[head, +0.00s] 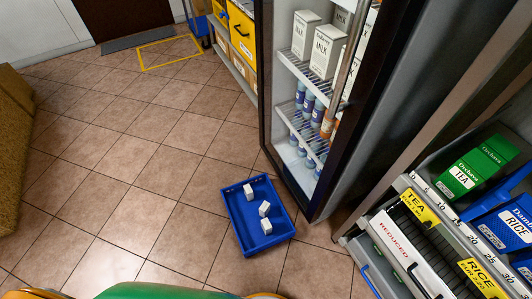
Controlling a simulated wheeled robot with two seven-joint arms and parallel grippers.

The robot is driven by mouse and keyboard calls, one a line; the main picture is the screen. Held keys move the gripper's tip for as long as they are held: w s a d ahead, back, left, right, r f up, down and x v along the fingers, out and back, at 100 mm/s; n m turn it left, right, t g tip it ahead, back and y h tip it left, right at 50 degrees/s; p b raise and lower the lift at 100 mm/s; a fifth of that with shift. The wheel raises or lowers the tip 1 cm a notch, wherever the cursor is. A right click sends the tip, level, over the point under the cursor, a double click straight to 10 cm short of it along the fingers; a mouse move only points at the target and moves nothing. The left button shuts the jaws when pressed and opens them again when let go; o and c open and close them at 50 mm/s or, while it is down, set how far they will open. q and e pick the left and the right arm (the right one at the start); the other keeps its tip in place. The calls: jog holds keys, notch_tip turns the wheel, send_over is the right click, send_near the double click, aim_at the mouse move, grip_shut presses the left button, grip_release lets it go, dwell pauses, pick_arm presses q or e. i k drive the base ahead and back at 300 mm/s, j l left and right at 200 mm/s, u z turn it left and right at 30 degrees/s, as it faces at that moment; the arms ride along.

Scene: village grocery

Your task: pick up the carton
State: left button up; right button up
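Several white milk cartons stand upright on the upper shelf of the open-fronted fridge, among them one at the front (326,52) and one behind it (304,35). Another white carton (360,48) shows at the right, partly hidden by the fridge's dark frame. I cannot tell which carton the task means. Neither of my grippers is in view.
A blue tray (238,226) with three small white blocks lies on the tiled floor before the fridge (265,90). Blue and orange bottles (308,104) stand on its lower shelves. A shelf at right holds a green tea box (484,165).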

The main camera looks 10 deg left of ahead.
aim_at(265, 208)
jog(key=k+j+u, duration=0.1)
jog(key=k, duration=0.45)
jog(key=i+j+z, duration=0.1)
jog(key=j+z, duration=0.3)
jog(key=j, duration=0.4)
jog(key=j+z, duration=0.4)
jog(key=j, duration=0.4)
jog(key=i+j+z, duration=0.3)
jog(key=j, duration=0.2)
jog(key=j+z, duration=0.3)
jog(key=j, duration=0.15)
jog(key=i+j+z, duration=0.15)
jog(key=j+z, duration=0.15)
jog(key=j, duration=0.3)
jog(key=j+z, duration=0.3)
jog(key=j, duration=0.25)
jog(key=i+j+z, duration=0.4)
jog(key=j+z, duration=0.2)
jog(key=j, duration=0.1)
